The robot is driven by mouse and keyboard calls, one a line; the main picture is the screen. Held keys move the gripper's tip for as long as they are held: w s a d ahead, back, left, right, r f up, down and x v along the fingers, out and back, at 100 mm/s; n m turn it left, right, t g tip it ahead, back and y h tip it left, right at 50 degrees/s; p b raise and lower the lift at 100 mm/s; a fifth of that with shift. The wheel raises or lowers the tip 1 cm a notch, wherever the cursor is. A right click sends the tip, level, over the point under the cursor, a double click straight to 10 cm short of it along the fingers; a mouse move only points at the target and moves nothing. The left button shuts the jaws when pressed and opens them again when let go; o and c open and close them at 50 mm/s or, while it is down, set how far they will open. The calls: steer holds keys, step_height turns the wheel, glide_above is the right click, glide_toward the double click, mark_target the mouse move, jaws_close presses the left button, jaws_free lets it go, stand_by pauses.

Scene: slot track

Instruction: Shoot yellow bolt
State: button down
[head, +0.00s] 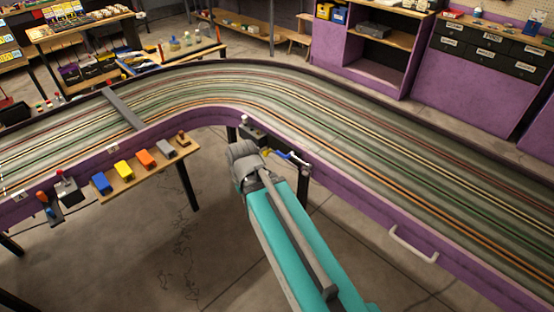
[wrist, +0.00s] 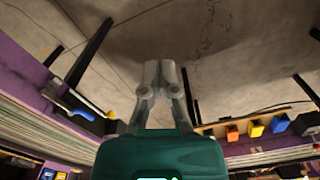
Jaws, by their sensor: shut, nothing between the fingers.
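A small yellow knob (wrist: 111,114) shows at the end of a dark fitting with a blue handle (wrist: 82,115) in the wrist view. This may be the yellow bolt; I cannot make out its full shape. In the head view the blue handle (head: 281,154) sticks out from the purple track side just right of my gripper, and the yellow part is hard to tell there. My gripper (wrist: 161,68) is shut and empty, its fingertips together. In the head view my gripper (head: 244,150) is in front of the track wall, left of the fitting and apart from it.
The slot track (head: 330,120) curves across the view behind its purple side wall. A wooden shelf (head: 140,178) with blue, yellow, orange and grey blocks juts out to the left. A pale handle (head: 413,245) is on the wall at right. The floor in front is clear.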

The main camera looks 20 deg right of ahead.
steer(key=c, duration=1.4)
jaws_free()
steer(key=c, duration=0.9)
jaws_free()
steer(key=shift+w+f, duration=0.1)
steer(key=shift+f, duration=0.1)
steer(key=shift+c, duration=0.2)
steer(key=shift+o, duration=1.1)
steer(key=shift+w+d+f+b, duration=0.15)
steer(key=shift+w+f+b, duration=0.1)
steer(key=shift+b, duration=0.2)
steer(key=o, duration=0.4)
steer(key=w+d+f+n+h+b, duration=0.3)
steer(key=w+f+b, duration=0.1)
steer(key=f+b, duration=0.2)
steer(key=shift+w+d, duration=0.15)
steer(key=shift+w, duration=0.2)
steer(key=w+d+f+n+t+h+b, duration=0.25)
steer(key=w+f+n+h+b, duration=0.3)
steer(key=w+b, duration=0.35)
steer(key=w+d+f+n+t+h+b, duration=0.1)
steer(key=w+d+f+n+h+b, duration=0.4)
steer(key=w+b, duration=0.5)
steer(key=w+a+f+n+t+h+b, duration=0.2)
steer(key=w+n+b, duration=0.5)
steer(key=b, duration=0.5)
steer(key=shift+a+f+n+t+h, duration=0.2)
steer(key=shift+a+n+t+h, duration=0.15)
steer(key=shift+a+n+h, duration=0.35)
steer(key=shift+d, duration=0.25)
